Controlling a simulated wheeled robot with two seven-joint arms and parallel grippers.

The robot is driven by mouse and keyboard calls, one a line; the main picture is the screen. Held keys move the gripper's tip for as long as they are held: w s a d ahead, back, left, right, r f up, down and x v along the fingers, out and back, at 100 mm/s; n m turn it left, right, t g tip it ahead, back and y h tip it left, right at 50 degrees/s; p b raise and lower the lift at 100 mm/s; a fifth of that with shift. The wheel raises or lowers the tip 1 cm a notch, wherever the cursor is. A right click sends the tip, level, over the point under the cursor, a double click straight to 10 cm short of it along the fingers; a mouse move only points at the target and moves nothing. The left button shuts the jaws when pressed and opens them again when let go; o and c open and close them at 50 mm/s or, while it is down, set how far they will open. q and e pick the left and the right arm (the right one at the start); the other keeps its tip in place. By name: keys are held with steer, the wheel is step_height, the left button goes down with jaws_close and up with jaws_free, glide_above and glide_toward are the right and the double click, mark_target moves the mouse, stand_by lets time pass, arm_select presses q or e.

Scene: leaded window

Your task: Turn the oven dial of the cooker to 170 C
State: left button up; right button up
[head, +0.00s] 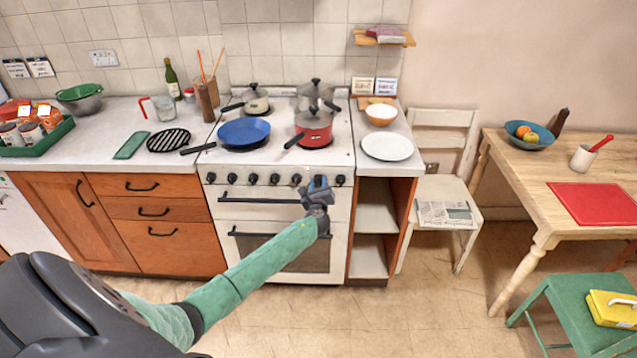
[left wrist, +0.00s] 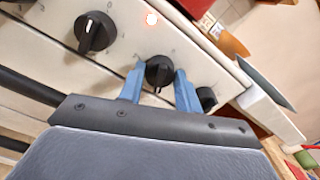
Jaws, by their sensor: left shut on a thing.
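The white cooker (head: 270,211) stands against the back wall with a row of black dials along its front panel. My left gripper (head: 319,183) reaches the right part of that row and covers the dial there. In the left wrist view, the blue fingers of my left gripper (left wrist: 160,88) are shut on a black dial (left wrist: 158,71), one finger on each side. A pale pointer line shows on the dial, but the scale markings are too small to read. A larger black dial (left wrist: 95,32) is to its left, and another (left wrist: 207,98) is to its right. My right gripper is out of view.
A blue pan (head: 243,132), a red pot (head: 313,128) and other pots stand on the hob. Oven door handles (head: 262,199) run below the dials. Open shelves (head: 375,210) and a chair (head: 445,190) stand to the right.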

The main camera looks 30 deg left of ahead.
arm_select(q)
steer(key=shift+d+f+m, duration=0.1)
steer(key=shift+m, duration=0.2)
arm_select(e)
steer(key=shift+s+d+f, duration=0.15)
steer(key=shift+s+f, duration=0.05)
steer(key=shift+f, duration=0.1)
arm_select(q)
steer(key=o, duration=1)
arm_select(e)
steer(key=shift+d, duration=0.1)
arm_select(q)
steer(key=shift+s+d, duration=0.1)
steer(key=shift+s, duration=0.15)
steer(key=b+v, duration=0.2)
steer(key=v, duration=0.5)
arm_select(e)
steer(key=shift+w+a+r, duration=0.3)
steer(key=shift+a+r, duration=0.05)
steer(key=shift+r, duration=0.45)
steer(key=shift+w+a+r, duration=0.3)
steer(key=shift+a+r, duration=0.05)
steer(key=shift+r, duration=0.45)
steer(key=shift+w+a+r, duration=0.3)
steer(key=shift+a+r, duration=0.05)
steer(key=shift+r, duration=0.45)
arm_select(q)
steer(key=shift+s, duration=0.1)
